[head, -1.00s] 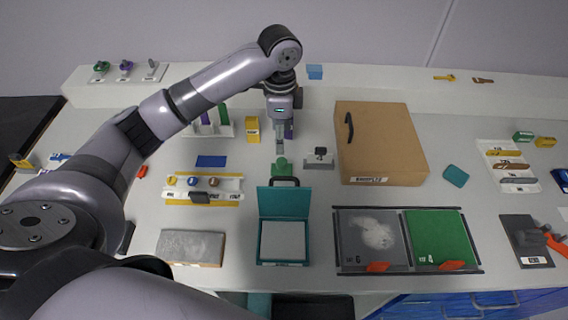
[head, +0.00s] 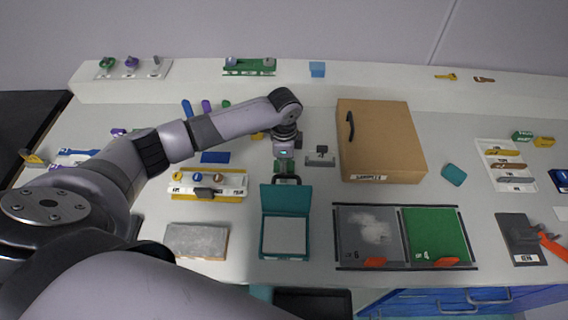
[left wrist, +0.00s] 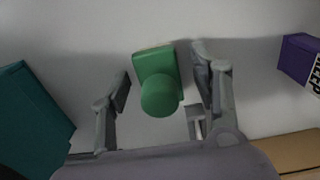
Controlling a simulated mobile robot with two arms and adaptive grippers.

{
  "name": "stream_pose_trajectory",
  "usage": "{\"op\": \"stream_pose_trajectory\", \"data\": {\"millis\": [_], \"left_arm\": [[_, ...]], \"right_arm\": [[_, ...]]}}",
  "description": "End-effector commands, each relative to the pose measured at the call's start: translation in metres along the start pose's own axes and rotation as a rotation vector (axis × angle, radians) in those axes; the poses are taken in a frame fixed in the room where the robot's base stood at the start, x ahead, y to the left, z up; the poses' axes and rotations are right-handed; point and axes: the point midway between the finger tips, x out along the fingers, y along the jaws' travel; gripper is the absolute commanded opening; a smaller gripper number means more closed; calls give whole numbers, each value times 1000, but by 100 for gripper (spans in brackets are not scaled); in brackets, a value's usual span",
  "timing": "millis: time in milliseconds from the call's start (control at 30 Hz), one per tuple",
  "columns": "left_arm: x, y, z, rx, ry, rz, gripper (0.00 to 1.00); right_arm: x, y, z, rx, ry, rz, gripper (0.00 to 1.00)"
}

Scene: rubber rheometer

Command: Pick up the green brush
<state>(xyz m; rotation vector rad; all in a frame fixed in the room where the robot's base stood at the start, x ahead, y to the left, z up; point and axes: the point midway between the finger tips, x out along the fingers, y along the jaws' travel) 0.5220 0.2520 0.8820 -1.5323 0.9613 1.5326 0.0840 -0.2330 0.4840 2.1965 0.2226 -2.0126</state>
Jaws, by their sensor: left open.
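The green brush (left wrist: 160,80), a green block with a round knob on top, stands on the table between the fingers of my left gripper (left wrist: 163,88) in the left wrist view. The fingers are open, one on each side of it, with a gap visible at both sides. In the head view my left gripper (head: 285,172) is low over the table, just behind the teal case, and the arm hides most of the brush there. My right gripper is not in view.
An open teal case (head: 285,233) stands just in front of the gripper. A grey holder (head: 320,160) and a large cardboard-coloured box (head: 383,140) are to the right. A yellow rack (head: 207,185) is to the left. A raised shelf (head: 380,80) runs along the back.

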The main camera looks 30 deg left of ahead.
Motion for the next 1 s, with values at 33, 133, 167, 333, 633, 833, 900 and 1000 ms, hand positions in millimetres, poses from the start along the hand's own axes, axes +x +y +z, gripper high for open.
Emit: {"op": "stream_pose_trajectory", "data": {"millis": [33, 133, 167, 333, 633, 833, 900, 1000], "left_arm": [[1, 0, 0, 0, 0, 0, 57], [1, 0, 0, 0, 0, 0, 57], [1, 0, 0, 0, 0, 0, 57], [1, 0, 0, 1, 0, 0, 47], [0, 0, 0, 0, 0, 0, 27], [0, 0, 0, 0, 0, 0, 14], [0, 0, 0, 0, 0, 0, 9], [0, 0, 0, 0, 0, 0, 3]], "right_arm": [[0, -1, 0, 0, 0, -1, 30], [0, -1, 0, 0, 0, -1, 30], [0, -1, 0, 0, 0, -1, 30], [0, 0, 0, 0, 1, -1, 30], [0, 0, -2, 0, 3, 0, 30], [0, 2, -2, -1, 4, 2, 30], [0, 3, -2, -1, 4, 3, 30], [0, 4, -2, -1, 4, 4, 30]]}}
